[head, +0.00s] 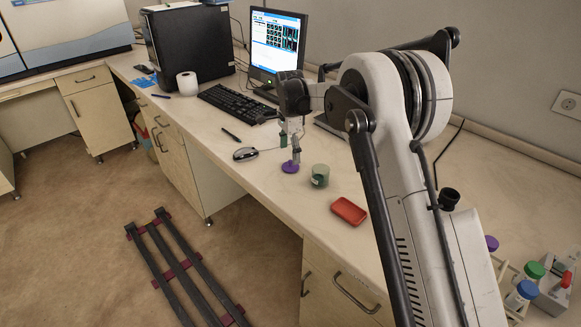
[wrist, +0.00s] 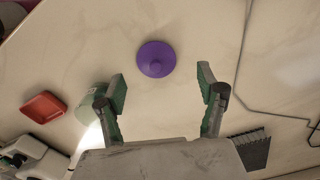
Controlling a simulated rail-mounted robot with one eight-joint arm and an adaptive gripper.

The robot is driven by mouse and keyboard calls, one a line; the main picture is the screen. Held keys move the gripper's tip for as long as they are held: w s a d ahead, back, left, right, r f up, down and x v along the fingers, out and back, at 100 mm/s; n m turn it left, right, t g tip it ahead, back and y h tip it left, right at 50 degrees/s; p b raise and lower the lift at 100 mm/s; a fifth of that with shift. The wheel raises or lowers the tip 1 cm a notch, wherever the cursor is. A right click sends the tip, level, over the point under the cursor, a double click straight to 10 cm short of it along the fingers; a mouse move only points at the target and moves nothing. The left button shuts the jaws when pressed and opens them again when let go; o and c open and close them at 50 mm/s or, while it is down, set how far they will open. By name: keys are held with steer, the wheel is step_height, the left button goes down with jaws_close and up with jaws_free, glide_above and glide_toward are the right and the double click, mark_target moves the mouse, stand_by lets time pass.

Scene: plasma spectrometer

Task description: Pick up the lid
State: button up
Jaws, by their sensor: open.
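The purple lid (head: 290,167) lies on the bench, a round disc with a raised knob in its middle. It also shows in the wrist view (wrist: 156,59), beyond the fingertips and left of the middle of the gap. My gripper (head: 290,150) points down close above the lid in the head view. In the wrist view my gripper (wrist: 162,90) is open, with its two green-padded fingers apart and nothing between them. The exact height over the lid cannot be told.
A glass jar with green content (head: 320,175) stands just right of the lid, and a red tray (head: 348,211) lies further right. A mouse (head: 245,154), pen (head: 231,135) and keyboard (head: 238,103) lie to the left. A tube rack stands at the far right.

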mark_target(291, 160)
steer(key=shift+s+d+f, duration=0.1)
steer(key=shift+f, duration=1.05)
steer(key=shift+s+d+f, duration=0.1)
steer(key=shift+f, duration=1.05)
steer(key=c, duration=0.9)
